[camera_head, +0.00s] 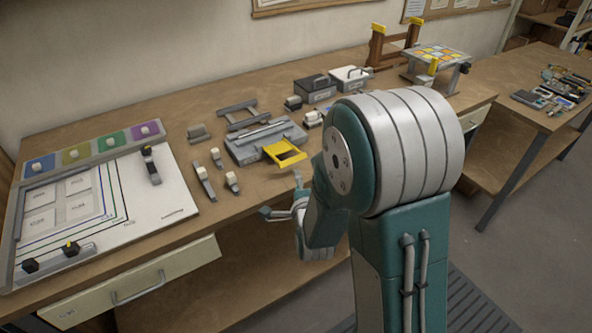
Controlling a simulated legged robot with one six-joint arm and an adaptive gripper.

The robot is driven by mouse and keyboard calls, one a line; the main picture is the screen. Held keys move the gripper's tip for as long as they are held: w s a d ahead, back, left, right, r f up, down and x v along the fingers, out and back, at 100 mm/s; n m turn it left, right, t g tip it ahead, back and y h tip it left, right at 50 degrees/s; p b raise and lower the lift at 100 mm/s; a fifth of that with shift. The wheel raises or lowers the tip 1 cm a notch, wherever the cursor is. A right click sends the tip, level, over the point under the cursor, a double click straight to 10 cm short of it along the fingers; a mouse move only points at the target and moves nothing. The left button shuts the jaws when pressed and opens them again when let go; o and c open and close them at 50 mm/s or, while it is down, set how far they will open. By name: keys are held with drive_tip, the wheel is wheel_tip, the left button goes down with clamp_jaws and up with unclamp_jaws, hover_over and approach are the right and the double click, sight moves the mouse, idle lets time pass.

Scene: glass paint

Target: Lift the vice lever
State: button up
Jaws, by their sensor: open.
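A grey metal device (248,148) that looks like the vice lies on the wooden workbench near the middle of the view. A yellow open-framed piece (287,152), which may be its lever, sticks out at its front right. I cannot tell for certain which part is the lever. My gripper (281,201) is open and empty, at the front edge of the bench. It is below and in front of the yellow piece, apart from it in the picture. My arm hides part of the bench to the right.
A white board (150,205) with coloured pads lies at the left. Small clamp-like blocks (204,182) stand between it and the grey device. Boxes (315,88) and a raised stand (440,52) are behind. A drawer (140,280) is under the bench.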

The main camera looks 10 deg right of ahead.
sight(293, 162)
drive_tip(key=w, duration=0.3)
drive_tip(key=w+f, duration=0.1)
drive_tip(key=w, duration=0.3)
drive_tip(key=w+d, duration=0.1)
drive_tip(key=w, duration=0.2)
drive_tip(key=shift+w+f, duration=0.25)
drive_tip(key=shift+f, duration=0.05)
clamp_jaws()
